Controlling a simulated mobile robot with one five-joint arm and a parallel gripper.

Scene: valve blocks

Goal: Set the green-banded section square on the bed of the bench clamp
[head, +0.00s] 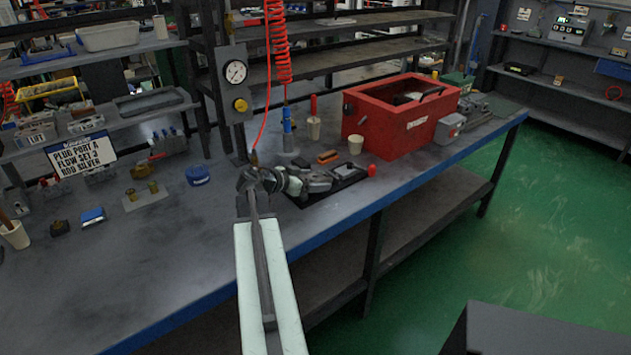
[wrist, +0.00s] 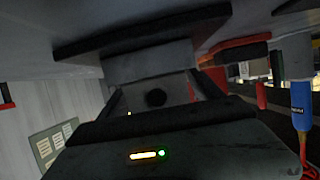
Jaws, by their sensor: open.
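My gripper (head: 316,182) is low over a black base plate (head: 345,184) on the bench, at the end of my pale arm. It is open. The plate appears to carry the bench clamp, whose shape is mostly hidden by my gripper in the head view. The wrist view is upside down. A grey block (wrist: 150,60), seemingly part of the clamp, stands against a dark plate (wrist: 90,45) beyond my gripper (wrist: 156,92). I cannot make out a green band on anything, so I cannot place the green-banded section. Small brass fittings (head: 141,196) sit at left.
A blue tool (head: 287,120) hangs on a red coiled hose beside the clamp area. A gauge post (head: 236,100) rises behind.

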